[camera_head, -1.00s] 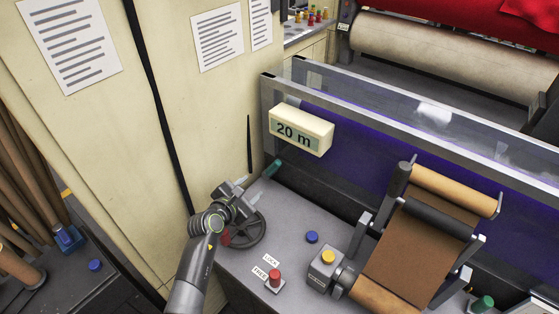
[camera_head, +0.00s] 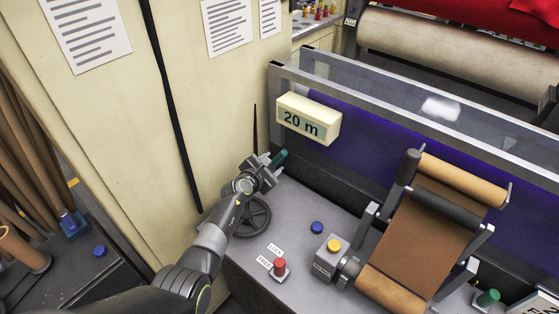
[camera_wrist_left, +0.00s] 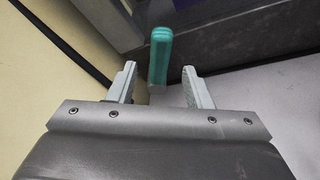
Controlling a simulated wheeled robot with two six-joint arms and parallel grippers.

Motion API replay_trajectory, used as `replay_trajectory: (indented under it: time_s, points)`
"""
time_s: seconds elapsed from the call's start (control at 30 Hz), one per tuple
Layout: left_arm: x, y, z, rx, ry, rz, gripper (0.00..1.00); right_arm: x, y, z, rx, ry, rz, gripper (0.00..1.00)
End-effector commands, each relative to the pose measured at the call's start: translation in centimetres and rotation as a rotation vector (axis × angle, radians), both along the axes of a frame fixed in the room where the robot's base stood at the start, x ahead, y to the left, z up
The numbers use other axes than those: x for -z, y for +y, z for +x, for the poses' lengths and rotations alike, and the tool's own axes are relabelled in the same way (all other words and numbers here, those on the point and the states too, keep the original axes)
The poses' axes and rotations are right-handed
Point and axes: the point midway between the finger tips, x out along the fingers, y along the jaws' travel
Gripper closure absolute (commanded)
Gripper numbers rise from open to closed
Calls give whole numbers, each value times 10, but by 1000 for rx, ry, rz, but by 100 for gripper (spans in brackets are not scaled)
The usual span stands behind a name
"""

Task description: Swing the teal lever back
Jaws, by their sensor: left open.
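The teal lever (camera_head: 280,158) has a rounded teal handle and stands at the back left of the grey machine top, near the cream panel. My left gripper (camera_head: 272,164) is right at it, and its body hides the lever's lower part in the head view. In the left wrist view the teal handle (camera_wrist_left: 160,55) stands between and just beyond the two open fingers of my left gripper (camera_wrist_left: 160,87), with a gap on each side. My right gripper is not in view.
A dark handwheel (camera_head: 252,217) lies under my left forearm. A blue button (camera_head: 317,228), a red knob (camera_head: 279,267) by the LOCK and FREE labels, and a yellow button (camera_head: 334,245) stand to the right. A 20 m display (camera_head: 309,119) hangs on the clear guard behind.

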Motion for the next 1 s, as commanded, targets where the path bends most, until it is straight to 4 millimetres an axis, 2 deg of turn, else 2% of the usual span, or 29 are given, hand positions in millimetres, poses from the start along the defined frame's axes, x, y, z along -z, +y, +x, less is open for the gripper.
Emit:
replay_trajectory:
  time_s: [0.1,0.43,0.93,1.0]
  points:
    - [9,-7,15,2,-2,1,55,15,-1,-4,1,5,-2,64]
    - [20,-19,43,0,-2,0,55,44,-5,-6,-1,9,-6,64]
    - [19,-23,51,-1,-1,0,55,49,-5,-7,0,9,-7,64]
    - [19,-23,51,-1,-1,0,61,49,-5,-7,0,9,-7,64]
